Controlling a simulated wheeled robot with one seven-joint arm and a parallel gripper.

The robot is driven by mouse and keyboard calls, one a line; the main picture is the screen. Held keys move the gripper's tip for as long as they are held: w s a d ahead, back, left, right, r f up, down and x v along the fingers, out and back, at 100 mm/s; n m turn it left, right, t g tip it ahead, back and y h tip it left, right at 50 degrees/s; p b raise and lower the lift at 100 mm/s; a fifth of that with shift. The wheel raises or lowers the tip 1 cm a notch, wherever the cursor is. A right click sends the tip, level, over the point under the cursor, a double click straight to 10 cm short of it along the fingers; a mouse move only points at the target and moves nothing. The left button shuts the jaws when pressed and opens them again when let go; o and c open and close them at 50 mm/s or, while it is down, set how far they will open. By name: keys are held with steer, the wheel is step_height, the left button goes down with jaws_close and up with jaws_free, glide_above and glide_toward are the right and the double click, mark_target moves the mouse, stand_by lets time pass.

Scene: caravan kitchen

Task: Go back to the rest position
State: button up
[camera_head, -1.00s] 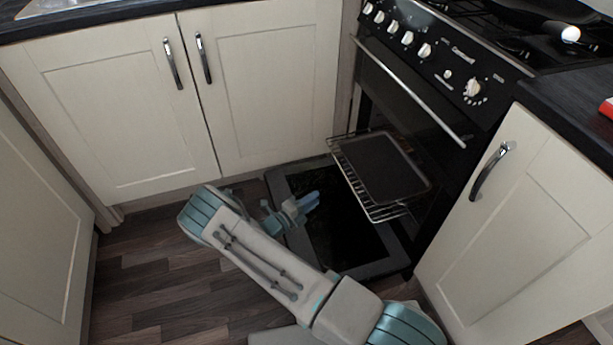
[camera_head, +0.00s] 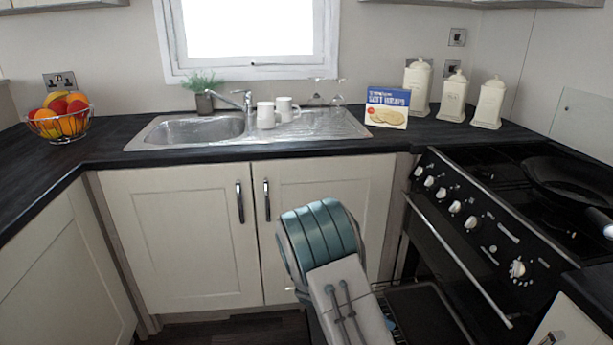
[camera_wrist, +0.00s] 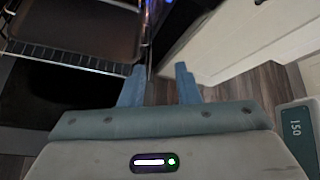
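My gripper (camera_wrist: 160,85) shows in the wrist view with its two blue fingers apart and nothing between them. It is low, beside the pulled-out oven rack (camera_wrist: 75,60) and above the floor. My arm's elbow stands in front of the cream cupboard doors in the head view and hides most of the forearm and the gripper there. A dark baking tray (camera_wrist: 85,25) lies on the rack; it also shows in the head view (camera_head: 425,315). The lowered oven door (camera_wrist: 35,110) lies under the rack.
The cooker (camera_head: 480,220) stands at the right with a black pan (camera_head: 575,178) on top. The worktop holds a fruit bowl (camera_head: 62,122), a sink (camera_head: 200,130), two mugs, a biscuit box (camera_head: 387,108) and three canisters. A cupboard front (camera_wrist: 250,35) is close to the gripper.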

steer(key=s+a+r+m+t+y+p, duration=0.1)
steer(key=s+r+m+y+p, duration=0.3)
steer(key=r, duration=0.9)
steer(key=s+a+r+m+t+y+p, duration=0.1)
steer(key=s+r+m+y+p, duration=0.2)
steer(key=s+r+m+p, duration=0.4)
steer(key=s+a+r+m+t+y+p, duration=0.1)
steer(key=s+r+m+y+p, duration=0.3)
steer(key=s+r+m, duration=0.6)
step_height(320, 180, up, 9)
steer(key=m+p, duration=0.2)
steer(key=shift+s+a+f+m+t+y, duration=0.2)
steer(key=shift+a+m+t+y, duration=0.1)
steer(key=shift+a+m, duration=0.1)
steer(key=shift+d, duration=0.15)
